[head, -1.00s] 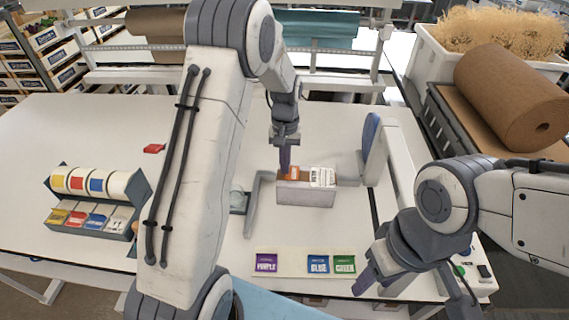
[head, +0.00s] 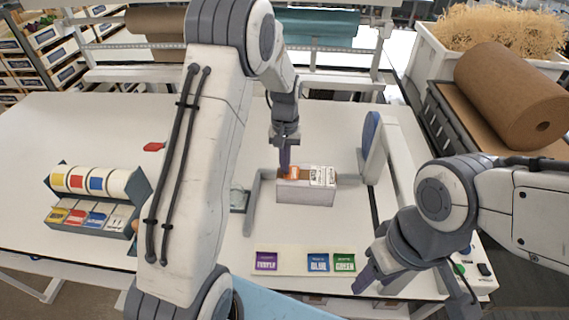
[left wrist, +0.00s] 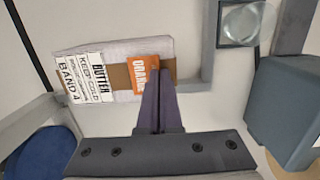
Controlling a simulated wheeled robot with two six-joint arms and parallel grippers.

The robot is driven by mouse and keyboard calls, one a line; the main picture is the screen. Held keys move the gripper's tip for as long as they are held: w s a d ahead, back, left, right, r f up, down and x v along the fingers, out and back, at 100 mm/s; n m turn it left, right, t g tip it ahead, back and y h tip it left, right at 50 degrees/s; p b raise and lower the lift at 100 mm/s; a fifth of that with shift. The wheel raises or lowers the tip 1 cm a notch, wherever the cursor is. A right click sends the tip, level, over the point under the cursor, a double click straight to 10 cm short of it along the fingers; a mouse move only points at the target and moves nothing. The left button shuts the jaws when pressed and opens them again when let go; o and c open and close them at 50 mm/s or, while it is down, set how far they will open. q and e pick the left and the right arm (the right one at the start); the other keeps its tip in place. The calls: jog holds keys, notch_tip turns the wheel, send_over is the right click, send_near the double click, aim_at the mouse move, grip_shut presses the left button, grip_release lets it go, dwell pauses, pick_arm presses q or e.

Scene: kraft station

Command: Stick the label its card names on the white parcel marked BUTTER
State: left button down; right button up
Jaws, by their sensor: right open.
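The white parcel (head: 306,192) lies at the middle of the table. The left wrist view shows its white card (left wrist: 84,78) reading BUTTER, KEEP COLD, BAND 4, and a brown band (left wrist: 119,75). An orange label (left wrist: 142,75) printed ORANGE lies over the brown band; it also shows in the head view (head: 294,172). My left gripper (left wrist: 162,75) points down at the parcel top, its purple fingers shut at the label's right edge. The fingertips partly cover that edge. My right gripper (head: 375,279) is open and empty at the front right, away from the parcel.
Purple (head: 266,261), blue (head: 318,262) and green (head: 344,262) label cards lie at the front. A label dispenser (head: 62,205) stands at the left. A grey bracket (head: 254,205) and an upright frame with a blue disc (head: 371,133) flank the parcel. A red item (head: 153,147) lies behind.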

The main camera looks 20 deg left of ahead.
pick_arm(q)
jog(key=shift+f, duration=0.2)
jog(key=c, duration=1.5)
grip_release()
jog(key=o, duration=0.5)
jog(key=shift+r+p, duration=1.85)
jog(key=shift+r, duration=0.45)
